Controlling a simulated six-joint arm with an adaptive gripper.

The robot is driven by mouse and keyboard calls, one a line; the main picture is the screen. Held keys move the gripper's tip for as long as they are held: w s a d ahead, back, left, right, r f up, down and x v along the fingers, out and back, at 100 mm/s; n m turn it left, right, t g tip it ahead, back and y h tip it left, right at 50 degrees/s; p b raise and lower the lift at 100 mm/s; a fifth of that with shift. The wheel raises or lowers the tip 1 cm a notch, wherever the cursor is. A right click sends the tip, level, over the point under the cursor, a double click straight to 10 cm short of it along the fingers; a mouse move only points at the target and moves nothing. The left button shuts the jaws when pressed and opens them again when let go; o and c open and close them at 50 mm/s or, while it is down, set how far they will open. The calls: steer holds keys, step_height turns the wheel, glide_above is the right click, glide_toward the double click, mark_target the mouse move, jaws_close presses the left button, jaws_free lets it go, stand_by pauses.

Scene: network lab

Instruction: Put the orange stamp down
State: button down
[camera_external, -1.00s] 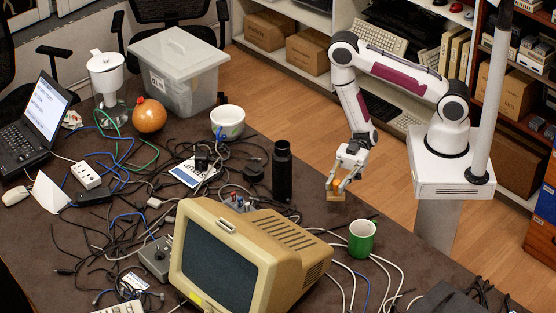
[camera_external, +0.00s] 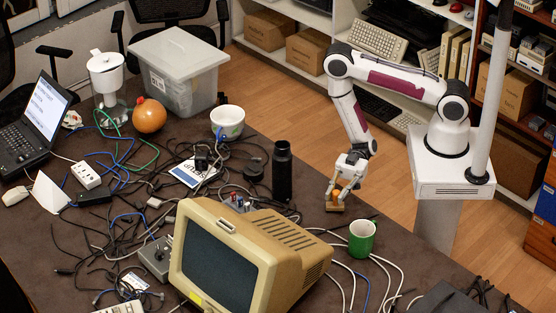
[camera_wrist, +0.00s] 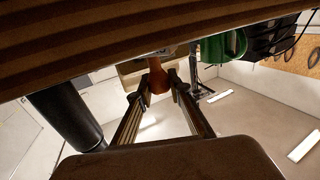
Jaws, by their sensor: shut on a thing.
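The orange stamp (camera_external: 335,207) has a rounded orange handle and a flat tan base. My gripper (camera_external: 342,195) points down from above and is shut on the stamp's handle. In the wrist view my two fingers (camera_wrist: 162,98) flank the handle of the stamp (camera_wrist: 158,76). The base is low over the table (camera_external: 300,222); I cannot tell whether it touches.
The green mug (camera_external: 362,237) stands close by at the lower right, with pale cables around it. The black cylinder (camera_external: 282,172) stands to the left. A beige monitor (camera_external: 245,255) fills the front. Tangled cables cover the middle of the table.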

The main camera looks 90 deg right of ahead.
steer(key=shift+f, duration=0.1)
steer(key=c, duration=1.8)
jaws_free()
steer(key=shift+c, duration=0.2)
steer(key=v, duration=1.2)
steer(key=shift+w, duration=0.15)
